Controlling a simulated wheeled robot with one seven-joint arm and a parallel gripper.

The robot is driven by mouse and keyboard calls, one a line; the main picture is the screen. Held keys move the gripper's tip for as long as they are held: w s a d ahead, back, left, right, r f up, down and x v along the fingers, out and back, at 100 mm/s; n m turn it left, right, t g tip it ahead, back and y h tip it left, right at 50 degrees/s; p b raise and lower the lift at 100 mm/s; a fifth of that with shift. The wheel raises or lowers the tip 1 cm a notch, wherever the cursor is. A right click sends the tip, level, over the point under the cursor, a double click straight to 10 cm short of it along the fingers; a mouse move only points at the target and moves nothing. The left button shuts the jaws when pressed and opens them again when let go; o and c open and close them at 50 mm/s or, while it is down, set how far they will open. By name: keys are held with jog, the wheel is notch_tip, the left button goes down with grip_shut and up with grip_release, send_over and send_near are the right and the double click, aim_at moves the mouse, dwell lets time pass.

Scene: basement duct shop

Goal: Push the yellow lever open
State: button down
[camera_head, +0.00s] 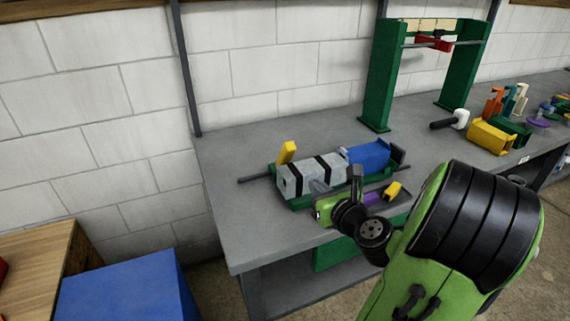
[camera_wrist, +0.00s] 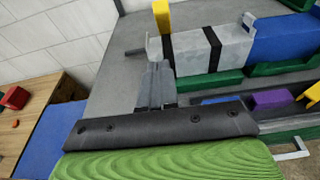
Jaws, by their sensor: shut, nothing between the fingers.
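The yellow lever (camera_head: 287,152) stands up, tilted, at the left back end of a grey block with black bands (camera_head: 310,176) on the workbench. In the wrist view the lever (camera_wrist: 162,16) shows at the top, beyond the block's left end. In the head view my gripper (camera_head: 320,187) is in front of the grey block, partly hidden by my wrist.
A blue block (camera_head: 368,155) adjoins the grey block on a green base. A dark rod (camera_head: 256,175) sticks out left. A tray with purple and yellow pieces (camera_wrist: 271,99) lies in front. A green frame (camera_head: 383,80) stands behind. Bench space (camera_head: 225,215) at left is clear.

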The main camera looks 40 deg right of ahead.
jog(key=p, duration=0.3)
send_near(288, 153)
notch_tip(288, 153, down, 3)
jog(key=w, duration=0.2)
jog(key=w+d, duration=0.1)
jog(key=w+r+p, duration=0.1)
jog(key=w, duration=0.1)
jog(key=shift+d+r, duration=0.1)
jog(key=shift+d, duration=0.1)
jog(key=shift+w+d+r, duration=0.15)
jog(key=shift+w, duration=0.15)
